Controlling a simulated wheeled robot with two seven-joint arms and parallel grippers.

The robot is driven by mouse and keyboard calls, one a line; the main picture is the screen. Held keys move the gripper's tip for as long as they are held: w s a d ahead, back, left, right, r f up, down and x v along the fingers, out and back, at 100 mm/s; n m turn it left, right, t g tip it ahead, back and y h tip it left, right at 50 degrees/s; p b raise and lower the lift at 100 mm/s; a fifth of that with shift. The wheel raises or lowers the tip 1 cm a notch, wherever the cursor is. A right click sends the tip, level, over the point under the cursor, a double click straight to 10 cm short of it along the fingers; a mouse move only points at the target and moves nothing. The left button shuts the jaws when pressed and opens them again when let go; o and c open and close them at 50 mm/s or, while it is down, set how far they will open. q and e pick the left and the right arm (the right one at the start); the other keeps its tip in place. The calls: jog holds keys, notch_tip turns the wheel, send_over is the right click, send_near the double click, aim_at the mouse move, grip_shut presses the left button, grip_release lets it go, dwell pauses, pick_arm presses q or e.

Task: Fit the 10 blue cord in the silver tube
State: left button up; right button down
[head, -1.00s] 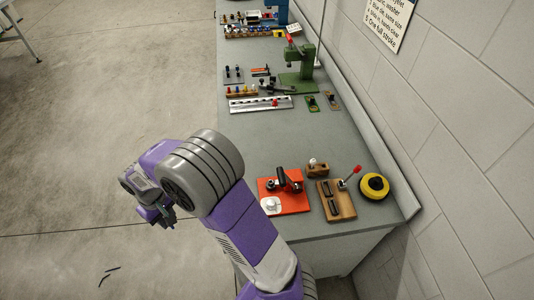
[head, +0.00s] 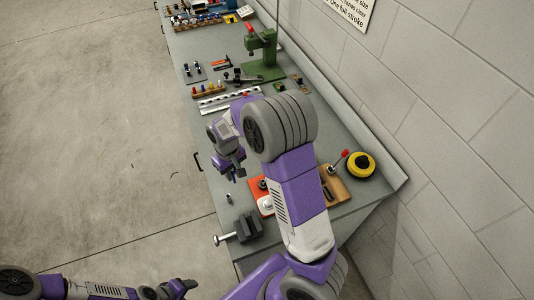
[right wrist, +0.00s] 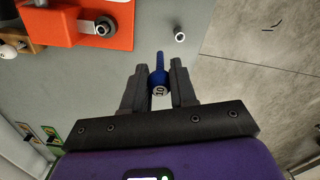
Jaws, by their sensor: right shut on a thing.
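In the right wrist view my right gripper (right wrist: 160,88) is shut on the blue cord (right wrist: 158,76), a slim blue piece with a round end marked 10. The cord's narrow end points away from the jaws, toward the bench. The silver tube (right wrist: 180,37) shows nearly end-on, with a dark opening, ahead and slightly right of the cord, apart from it. In the head view the small silver tube (head: 229,198) is on the bench near its left edge, below my right gripper (head: 235,172). My left gripper (head: 182,288) is low at the left; its jaws are too small to read.
A dark grey vise (head: 248,228) with a silver handle stands at the bench's near corner. An orange plate (right wrist: 105,22) with a fixture lies beside the tube. A green press (head: 263,55) and a yellow roll (head: 361,165) stand farther off. Bench around the tube is clear.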

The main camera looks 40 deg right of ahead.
jog(key=s+d+p, duration=0.4)
jog(key=d+p, duration=0.1)
jog(key=d, duration=0.5)
pick_arm(q)
jog(key=shift+s+r+b, duration=0.1)
jog(key=shift+r+b, duration=1.1)
jog(key=shift+b, duration=0.75)
pick_arm(e)
jog(key=shift+n, duration=0.3)
jog(key=shift+w+f, duration=0.2)
jog(key=shift+f, duration=2.15)
pick_arm(q)
jog(key=shift+f+b, duration=1.25)
pick_arm(e)
jog(key=shift+f, duration=1.35)
jog(key=c, duration=0.8)
grip_release()
